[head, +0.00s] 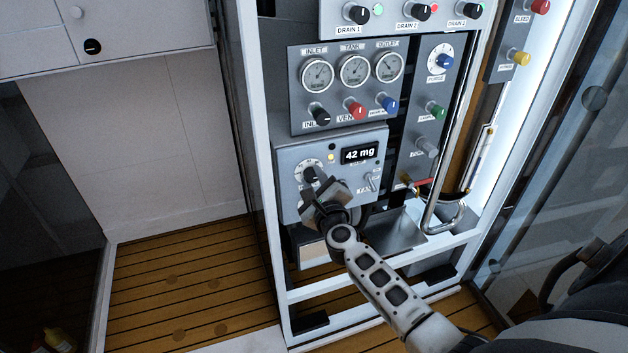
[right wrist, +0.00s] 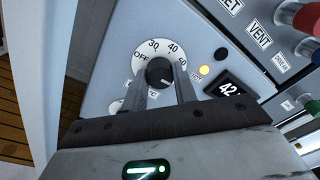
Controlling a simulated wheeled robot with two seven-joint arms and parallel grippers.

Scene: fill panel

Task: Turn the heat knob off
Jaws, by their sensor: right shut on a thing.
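In the right wrist view the black knob (right wrist: 160,72) sits inside a white dial (right wrist: 143,56) marked OFF, 30, 40 and 50. My right gripper (head: 315,190) reaches it from below right. Its two fingers (right wrist: 164,86) stand on either side of the knob and are shut on it. The fingers hide part of the dial's lower edge, and I cannot tell the knob's exact setting. My left gripper is not in view.
Gauges (head: 354,70) and coloured valve knobs (head: 355,109) are above. A bent metal pipe (head: 431,215) stands at the right.

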